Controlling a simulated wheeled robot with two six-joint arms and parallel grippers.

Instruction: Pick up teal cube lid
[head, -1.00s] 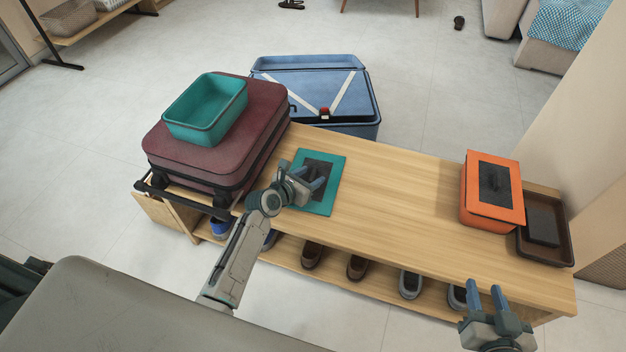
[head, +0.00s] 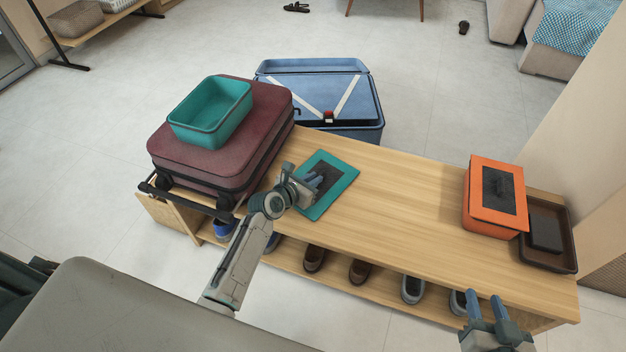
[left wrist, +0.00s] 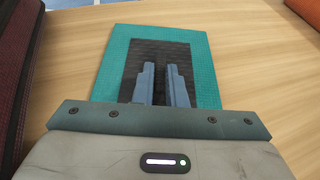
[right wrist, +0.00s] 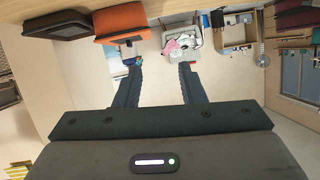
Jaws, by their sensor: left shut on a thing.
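The teal cube lid (head: 343,184) is a flat teal square with a dark centre panel, at the left part of the wooden bench. It also shows in the left wrist view (left wrist: 204,75). My left gripper (head: 318,181) is over the lid, its blue fingers close together and shut on it at the dark panel. The fingers hide the gripped part. I cannot tell whether the lid is clear of the bench top. The open teal box (head: 208,125) sits on the maroon suitcase. My right gripper (head: 485,306) is open and empty before the bench's right end; its spread fingers show in the right wrist view (right wrist: 158,85).
The maroon suitcase (head: 205,165) lies left of the lid. An open blue suitcase (head: 365,105) is on the floor behind the bench (head: 400,190). An orange box (head: 478,225) and a brown tray (head: 560,215) are at the right end. The bench's middle is clear.

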